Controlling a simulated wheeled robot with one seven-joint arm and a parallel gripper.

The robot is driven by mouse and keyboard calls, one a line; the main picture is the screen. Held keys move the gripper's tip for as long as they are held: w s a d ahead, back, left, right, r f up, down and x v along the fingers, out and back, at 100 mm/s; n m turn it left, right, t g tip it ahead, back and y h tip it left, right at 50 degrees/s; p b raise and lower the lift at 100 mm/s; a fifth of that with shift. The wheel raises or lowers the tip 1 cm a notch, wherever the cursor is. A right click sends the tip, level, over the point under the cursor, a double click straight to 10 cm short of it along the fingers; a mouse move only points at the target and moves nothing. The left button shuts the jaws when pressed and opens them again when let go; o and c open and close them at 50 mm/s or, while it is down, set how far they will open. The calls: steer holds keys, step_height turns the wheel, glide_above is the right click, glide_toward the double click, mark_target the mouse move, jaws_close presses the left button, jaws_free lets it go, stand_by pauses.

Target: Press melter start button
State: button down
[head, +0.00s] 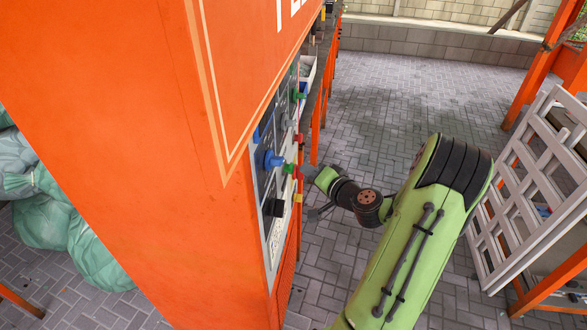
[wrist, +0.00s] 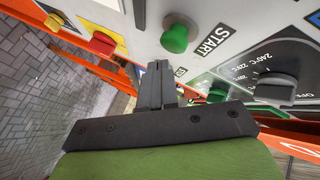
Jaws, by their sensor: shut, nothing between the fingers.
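The green start button (wrist: 175,39) stands out from a pale panel in the wrist view, next to a "START" label (wrist: 212,40). My gripper (wrist: 156,70) is shut and empty, its fingertips just below the button in that picture. A small gap shows between them in the picture; I cannot tell the depth. In the head view my gripper (head: 312,173) is close to the control panel on the orange machine. A green button (head: 289,169) shows just left of it, but its label cannot be read there.
A red button (wrist: 102,42), a yellow one (wrist: 52,22) and a black temperature knob (wrist: 275,87) sit near the green button. The orange machine wall (head: 130,130) fills the left. A white lattice (head: 525,190) stands right. Paved floor (head: 400,100) between is open.

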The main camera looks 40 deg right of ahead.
steer(key=shift+w+a, duration=0.25)
steer(key=shift+w, duration=0.1)
steer(key=shift+w+a+b, duration=0.3)
steer(key=shift+w+a, duration=0.05)
steer(key=shift+w, duration=0.05)
stand_by(1.2)
steer(key=shift+s+d+b, duration=0.3)
steer(key=shift+s+d, duration=0.25)
steer(key=shift+s, duration=0.2)
steer(key=shift+d, duration=0.1)
steer(key=s+d, duration=0.1)
steer(key=s, duration=0.1)
steer(key=s+d, duration=0.2)
steer(key=shift+b, duration=0.4)
stand_by(0.5)
